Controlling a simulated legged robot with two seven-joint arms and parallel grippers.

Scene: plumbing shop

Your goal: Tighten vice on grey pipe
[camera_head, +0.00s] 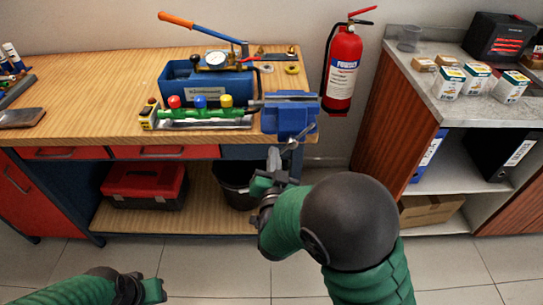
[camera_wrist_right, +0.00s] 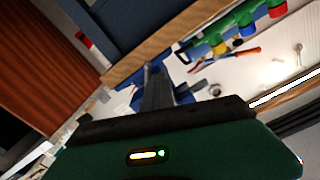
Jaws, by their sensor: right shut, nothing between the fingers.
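The blue vice (camera_head: 290,113) is mounted at the right front corner of the wooden workbench. A grey pipe (camera_head: 257,103) seems to reach its jaws from the left; how firmly it is clamped cannot be told. The vice's thin handle hangs below its front, close to my right gripper. My right gripper (camera_head: 274,160) is shut and empty, just below and in front of the vice. Its dark fingers show in the right wrist view (camera_wrist_right: 154,88), with blue parts behind them. My left gripper (camera_head: 152,291) is low at the bottom left, far from the bench; its fingers are unclear.
Left of the vice are a green manifold with coloured caps (camera_head: 200,113) and a blue pump box (camera_head: 205,85) with an orange-handled lever. A red fire extinguisher (camera_head: 343,68) hangs at right. A cabinet (camera_head: 395,120) stands further right. A black bin (camera_head: 235,185) is under the bench.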

